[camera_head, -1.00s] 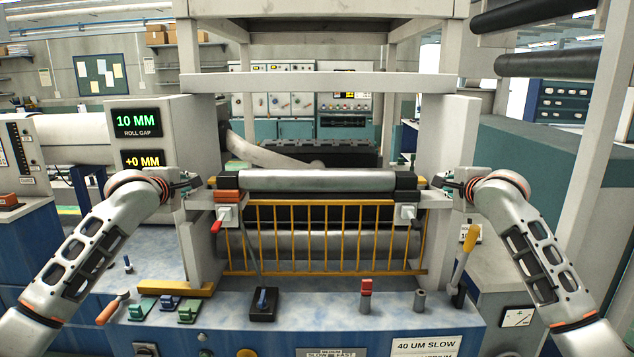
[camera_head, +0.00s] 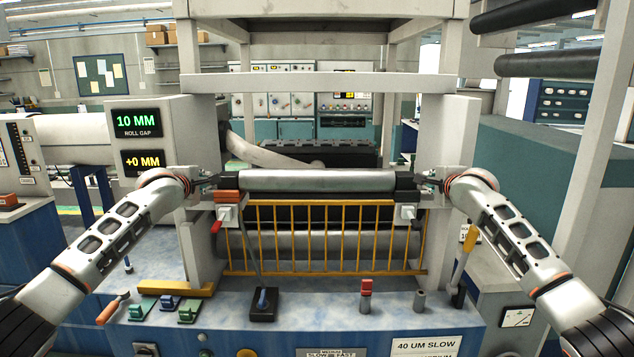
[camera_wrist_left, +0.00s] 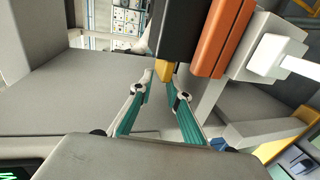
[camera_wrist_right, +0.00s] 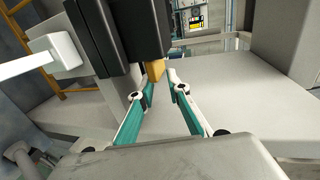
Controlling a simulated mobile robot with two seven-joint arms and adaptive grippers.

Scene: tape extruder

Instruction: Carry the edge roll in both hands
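The edge roll, which I take to be the silver cylinder (camera_head: 318,180), lies level across the machine above a yellow guard, between dark end blocks. My left gripper (camera_head: 211,180) is at its left end and my right gripper (camera_head: 426,181) at its right end. In the left wrist view, the open fingers (camera_wrist_left: 160,74) have a yellow stub (camera_wrist_left: 165,70) at their tips, below the black block. In the right wrist view, the open fingers (camera_wrist_right: 162,82) have a similar yellow stub (camera_wrist_right: 155,70) at their tips. Contact with either stub is not clear.
Grey machine uprights (camera_head: 202,140) flank the roll closely, and a crossbeam (camera_head: 318,83) runs above it. The yellow guard (camera_head: 310,238) is below. Levers and switches stand on the blue console (camera_head: 320,310) in front. A display (camera_head: 136,122) reads 10 MM.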

